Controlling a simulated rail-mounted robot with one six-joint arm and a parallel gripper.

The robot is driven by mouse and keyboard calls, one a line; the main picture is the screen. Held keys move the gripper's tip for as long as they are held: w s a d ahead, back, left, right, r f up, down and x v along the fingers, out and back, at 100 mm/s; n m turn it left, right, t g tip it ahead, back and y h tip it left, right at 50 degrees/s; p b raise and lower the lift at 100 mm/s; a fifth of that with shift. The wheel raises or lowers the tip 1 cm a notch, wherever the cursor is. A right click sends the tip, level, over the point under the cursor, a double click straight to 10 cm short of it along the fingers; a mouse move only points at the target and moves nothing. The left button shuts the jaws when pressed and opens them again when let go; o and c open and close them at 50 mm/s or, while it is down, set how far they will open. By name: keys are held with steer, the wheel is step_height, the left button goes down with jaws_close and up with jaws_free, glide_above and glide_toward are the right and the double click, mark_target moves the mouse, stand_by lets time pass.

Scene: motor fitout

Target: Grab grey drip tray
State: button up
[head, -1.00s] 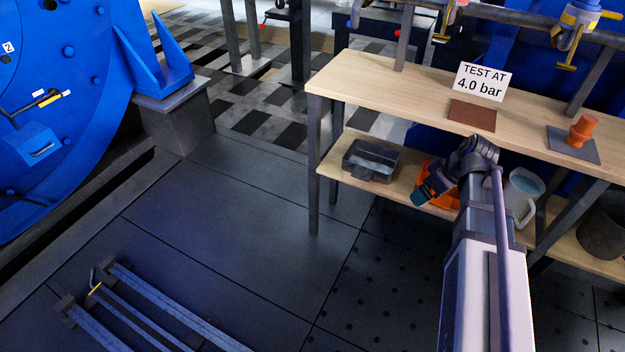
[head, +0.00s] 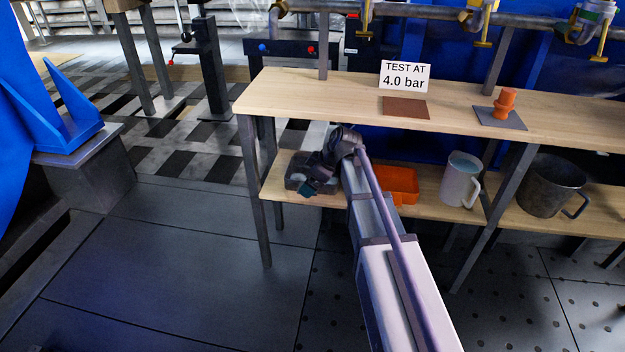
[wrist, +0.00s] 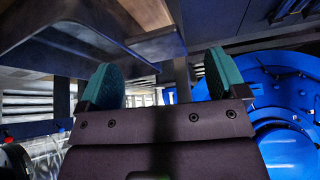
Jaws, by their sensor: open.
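The grey drip tray (head: 297,168) sits at the left end of the lower shelf in the head view. My gripper (head: 312,188) overlaps the right and front part of the tray in that view, so part of it is hidden. Whether they touch cannot be told. The wrist view shows my gripper (wrist: 163,78) with its two teal fingers spread wide and nothing between them. I cannot make out the tray in the wrist view.
An orange tray (head: 398,184), a white jug (head: 460,180) and a dark metal pot (head: 548,187) stand farther right on the lower shelf (head: 430,204). The wooden bench top (head: 330,99) lies above, its leg (head: 254,190) near the tray's left. The floor in front is clear.

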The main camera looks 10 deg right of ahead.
steer(key=b+x, duration=0.4)
steer(key=x, duration=0.1)
steer(key=shift+f+b, duration=0.2)
steer(key=shift+b, duration=0.2)
steer(key=shift+a, duration=0.1)
steer(key=shift+r, duration=0.2)
steer(key=c, duration=1.2)
